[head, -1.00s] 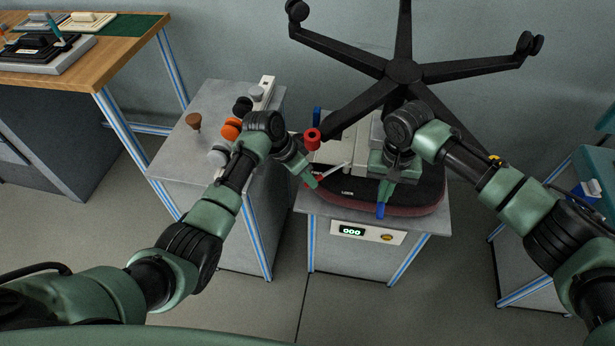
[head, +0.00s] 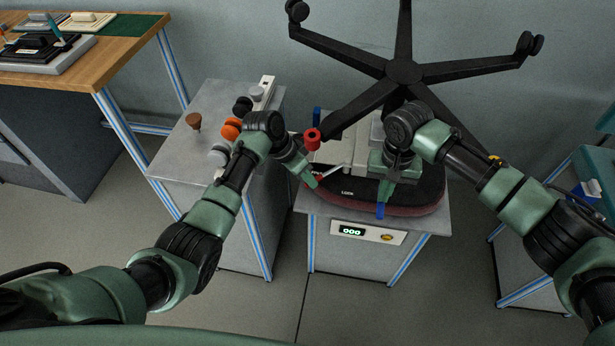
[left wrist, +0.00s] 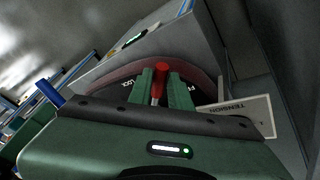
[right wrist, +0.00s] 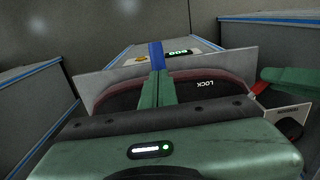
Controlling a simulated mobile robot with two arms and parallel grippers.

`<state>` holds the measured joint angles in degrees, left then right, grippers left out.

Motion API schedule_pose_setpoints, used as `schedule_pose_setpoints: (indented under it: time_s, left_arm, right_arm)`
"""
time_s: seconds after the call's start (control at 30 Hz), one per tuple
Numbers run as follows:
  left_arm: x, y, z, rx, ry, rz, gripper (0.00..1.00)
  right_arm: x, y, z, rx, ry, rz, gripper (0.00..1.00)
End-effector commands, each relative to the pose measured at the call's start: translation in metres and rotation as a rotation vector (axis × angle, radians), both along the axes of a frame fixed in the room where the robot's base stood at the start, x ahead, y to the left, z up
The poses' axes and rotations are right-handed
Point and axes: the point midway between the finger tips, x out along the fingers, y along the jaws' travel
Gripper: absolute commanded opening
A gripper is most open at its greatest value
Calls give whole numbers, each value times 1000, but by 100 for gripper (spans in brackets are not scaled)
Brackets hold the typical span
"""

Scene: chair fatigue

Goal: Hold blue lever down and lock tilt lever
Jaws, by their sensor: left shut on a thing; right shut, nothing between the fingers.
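The upturned chair seat (head: 425,195) lies on a grey stand, its black five-arm base raised behind it. My left gripper (head: 313,183) is shut on the red grip of the tilt lever (left wrist: 160,72), at the seat's left side. In the left wrist view the grip sits between the fingers, with LOCK lettering to the left and partly hidden lettering to the right. My right gripper (right wrist: 158,88) is shut and empty against the blue lever (right wrist: 155,54), which points toward the front of the stand. The blue lever also shows in the head view (head: 381,210). Exact finger contact there is unclear.
A red knob (head: 312,139) stands close behind my left gripper. A grey cabinet (head: 180,155) to the left carries several knobs. The stand's front has a display panel (head: 368,233). A wooden workbench (head: 125,48) is at the far left. The floor in front is clear.

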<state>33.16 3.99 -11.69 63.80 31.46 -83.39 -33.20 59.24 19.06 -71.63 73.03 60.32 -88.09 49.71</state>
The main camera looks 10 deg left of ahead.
Motion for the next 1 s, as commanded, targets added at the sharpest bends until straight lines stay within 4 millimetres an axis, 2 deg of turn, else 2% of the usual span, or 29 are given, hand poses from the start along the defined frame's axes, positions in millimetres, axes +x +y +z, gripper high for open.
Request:
schedule_pose_setpoints:
  time_s: [0.27, 0.6, 0.93, 0.97, 1.0]
  left_arm:
    - [-3, -4, 0, -1, 0, 22, 0]
    - [-21, -26, 0, -2, 0, 227, 0]
    - [-21, -27, 0, -3, 0, 244, 0]
    - [-21, -27, 0, -3, 0, 244, 25]
    - [-21, -27, 0, -3, 0, 243, 36]
  right_arm:
    - [0, -2, -3, -4, 0, -3, 0]
    - [0, -2, -3, -4, 0, -3, 0]
    - [0, -2, -3, -4, 0, -3, 0]
    - [0, -2, -3, -4, 0, -3, 0]
    - [0, -2, -3, -4, 0, -3, 0]
